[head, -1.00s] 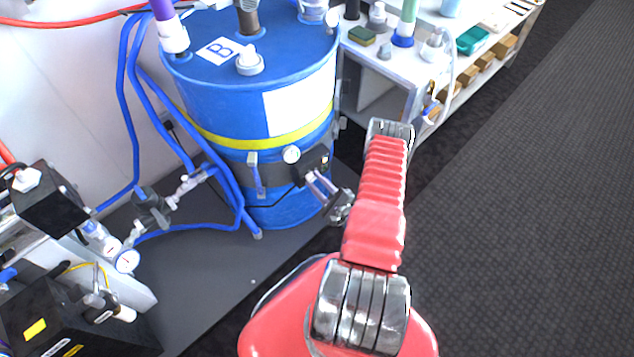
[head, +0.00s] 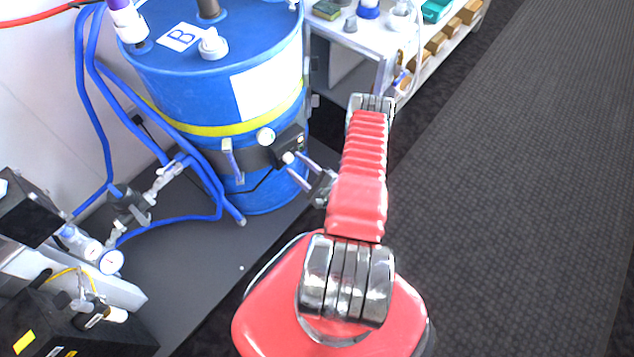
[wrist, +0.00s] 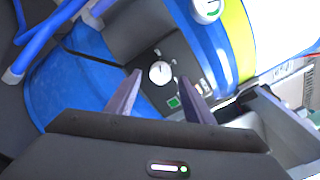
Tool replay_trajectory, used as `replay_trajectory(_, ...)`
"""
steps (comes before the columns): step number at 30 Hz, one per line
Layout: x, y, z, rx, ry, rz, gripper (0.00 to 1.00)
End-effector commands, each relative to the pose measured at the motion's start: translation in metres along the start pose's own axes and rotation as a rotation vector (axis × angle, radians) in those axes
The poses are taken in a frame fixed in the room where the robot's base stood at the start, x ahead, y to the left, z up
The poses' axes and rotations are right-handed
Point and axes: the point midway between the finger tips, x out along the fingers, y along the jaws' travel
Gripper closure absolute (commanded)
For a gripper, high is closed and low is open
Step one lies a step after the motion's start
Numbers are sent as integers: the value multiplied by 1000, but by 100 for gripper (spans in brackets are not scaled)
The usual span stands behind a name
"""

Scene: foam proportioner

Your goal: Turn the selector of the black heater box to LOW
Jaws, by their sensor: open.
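The black heater box (head: 291,143) is strapped to the lower side of the blue drum (head: 215,95), below its yellow band. In the wrist view, the box (wrist: 150,52) carries a round white selector knob (wrist: 160,74) with a small dark mark, and a green square below it. The labels are too small to read, so I cannot tell the setting. My gripper (head: 299,165) is open and faces the box. In the wrist view, its fingertips stand on either side of the knob, with gaps; contact is not visible.
A round white dial (head: 265,135) sits on the drum beside the box. Blue hoses (head: 90,120) run down the left. A shelf bench (head: 350,45) stands behind on the right. Black equipment (head: 50,325) is at the lower left. The floor at right is clear.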

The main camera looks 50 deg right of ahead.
Motion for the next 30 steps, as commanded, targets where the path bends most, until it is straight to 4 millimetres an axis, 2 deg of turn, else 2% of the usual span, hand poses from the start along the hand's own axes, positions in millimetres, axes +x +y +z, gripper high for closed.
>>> replay_trajectory(15, -64, 0, -1, 2, 3, -1, 52)
replay_trajectory(30, -111, 1, -1, 1, 2, 1, 52)
